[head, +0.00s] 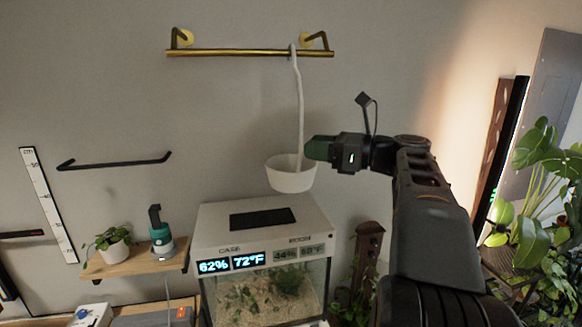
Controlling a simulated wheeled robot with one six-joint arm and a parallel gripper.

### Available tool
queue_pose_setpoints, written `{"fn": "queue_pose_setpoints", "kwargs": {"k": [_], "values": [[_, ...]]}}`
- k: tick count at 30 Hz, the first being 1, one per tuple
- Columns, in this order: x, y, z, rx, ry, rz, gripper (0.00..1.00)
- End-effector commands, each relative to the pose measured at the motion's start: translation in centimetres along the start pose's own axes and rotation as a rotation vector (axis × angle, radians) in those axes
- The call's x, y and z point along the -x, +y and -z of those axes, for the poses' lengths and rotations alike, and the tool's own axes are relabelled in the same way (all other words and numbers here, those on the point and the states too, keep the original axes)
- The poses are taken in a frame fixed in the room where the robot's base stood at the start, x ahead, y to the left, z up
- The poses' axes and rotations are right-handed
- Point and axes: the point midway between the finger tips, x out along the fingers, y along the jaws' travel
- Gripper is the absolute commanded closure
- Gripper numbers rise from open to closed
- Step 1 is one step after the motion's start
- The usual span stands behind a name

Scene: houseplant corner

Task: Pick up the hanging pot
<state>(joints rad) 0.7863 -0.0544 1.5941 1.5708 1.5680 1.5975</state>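The hanging pot (290,179) is a white bowl on a long white strap or handle, hung from a brass wall rail (235,53). It hangs upright just above the back right of a glass case.
A white-topped terrarium (215,220) with lit displays stands below the pot. At left, a small wooden shelf (140,262) holds a potted plant (112,245) and a teal-and-grey device (161,238). A black bar (115,163) is on the wall. Leafy plants (540,190) crowd the right.

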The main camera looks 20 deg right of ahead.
Motion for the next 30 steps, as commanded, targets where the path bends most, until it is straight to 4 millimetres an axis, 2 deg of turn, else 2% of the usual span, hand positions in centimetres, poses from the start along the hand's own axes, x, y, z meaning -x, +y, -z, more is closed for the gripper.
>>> {"fn": "queue_pose_setpoints", "kwargs": {"k": [3, 7, 17, 30], "values": [[-1.8, 0.2, -0.3, 0.0, 0.0, -0.005, 0.61], [-3.1, 0.1, -0.2, -0.001, 0.0, -0.003, 0.61], [-3.7, 0.1, 0.0, 0.001, 0.0, 0.0, 0.61], [-3.7, 0.1, -0.1, 0.001, 0.0, 0.0, 1.0]]}}
